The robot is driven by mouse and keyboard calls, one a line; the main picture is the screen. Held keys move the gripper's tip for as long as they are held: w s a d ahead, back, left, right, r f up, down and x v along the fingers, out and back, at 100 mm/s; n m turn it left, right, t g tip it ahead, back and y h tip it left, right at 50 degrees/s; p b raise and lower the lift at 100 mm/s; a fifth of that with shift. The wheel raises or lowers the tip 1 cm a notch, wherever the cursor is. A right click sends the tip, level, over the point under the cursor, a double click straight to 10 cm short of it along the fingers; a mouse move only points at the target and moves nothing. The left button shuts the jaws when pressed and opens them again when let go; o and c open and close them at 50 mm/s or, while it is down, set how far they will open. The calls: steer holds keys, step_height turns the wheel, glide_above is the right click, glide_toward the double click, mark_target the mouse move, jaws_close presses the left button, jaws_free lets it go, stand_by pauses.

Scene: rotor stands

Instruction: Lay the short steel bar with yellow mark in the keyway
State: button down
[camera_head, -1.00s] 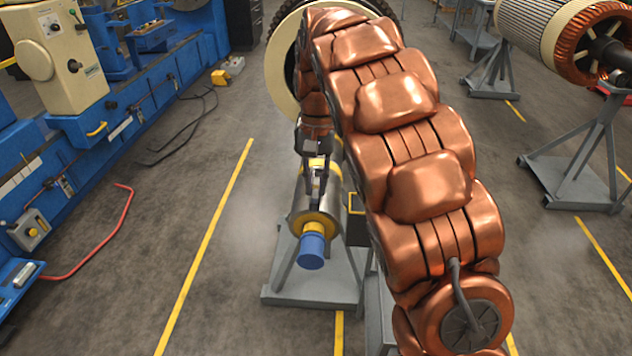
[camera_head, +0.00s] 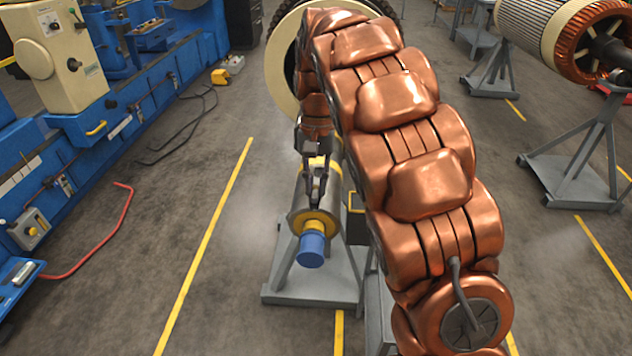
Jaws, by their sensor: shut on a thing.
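My gripper (camera_head: 317,192) points down over the steel shaft (camera_head: 329,212) on the near rotor stand. The shaft ends toward me in a yellow ring and a blue cap (camera_head: 312,248). A small yellow patch, which looks like the mark on the short steel bar (camera_head: 317,162), shows between the dark fingers. The jaws are shut on the bar. Most of the bar is hidden by the fingers. The keyway is hidden under the gripper, so I cannot tell whether the bar touches it.
The grey stand (camera_head: 310,290) carries the shaft. A large cream-rimmed rotor (camera_head: 284,65) is behind it, partly covered by my copper-coloured arm. A blue machine (camera_head: 120,115) stands at the left. Another wound rotor (camera_head: 550,35) sits on a stand at the right. Open floor lies between.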

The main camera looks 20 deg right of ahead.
steer(key=shift+r, duration=0.15)
stand_by(0.5)
steer(key=c, duration=1)
jaws_free()
steer(key=shift+c, duration=0.2)
steer(key=o, duration=0.6)
steer(key=shift+c, duration=0.2)
steer(key=shift+s+a+r+p+v, duration=0.1)
steer(key=shift+s+p+v, duration=0.25)
steer(key=shift+v, duration=0.8)
steer(key=shift+s+a+r+p+v, duration=0.15)
steer(key=shift+p+v, duration=0.35)
steer(key=shift+v, duration=0.6)
steer(key=shift+s+a+f+p+v, duration=0.1)
steer(key=shift+s+p+v, duration=0.25)
steer(key=shift+v, duration=0.8)
steer(key=shift+w, duration=0.1)
